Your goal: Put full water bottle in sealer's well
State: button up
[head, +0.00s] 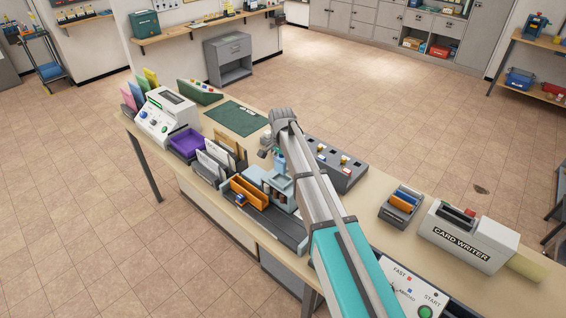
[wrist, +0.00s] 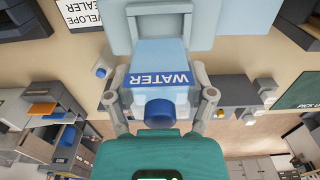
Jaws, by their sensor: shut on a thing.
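The water bottle (wrist: 160,78) is pale blue with a dark blue WATER label and a blue cap. My gripper (wrist: 162,105) is shut on it, with one finger on each side near the label. In the head view the bottle (head: 279,162) shows as a small pale blue shape below my gripper (head: 273,151), partly hidden by the arm. The pale blue-grey sealer (head: 281,192) stands on the counter just below it in the picture. In the wrist view the sealer (wrist: 120,32) is right behind the bottle.
An orange tray (head: 249,191) is left of the sealer. A grey panel with knobs (head: 338,166) is close on the right. Sorters, a purple bin (head: 186,143) and a green mat (head: 236,118) fill the counter's left. A card writer (head: 468,237) stands at the right.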

aim_at(282, 173)
jog(key=shift+f+b, duration=1.3)
jog(key=shift+f, duration=0.25)
jog(key=shift+f, duration=0.25)
jog(key=shift+f+b, duration=0.6)
jog(key=shift+b, duration=0.3)
jog(key=shift+f, duration=0.3)
jog(key=o, duration=1.1)
jog(key=shift+o, duration=0.2)
jog(key=shift+r, duration=0.1)
jog(key=shift+w+r+p, duration=0.1)
jog(key=shift+r+p, duration=3.2)
jog(key=shift+r, duration=0.2)
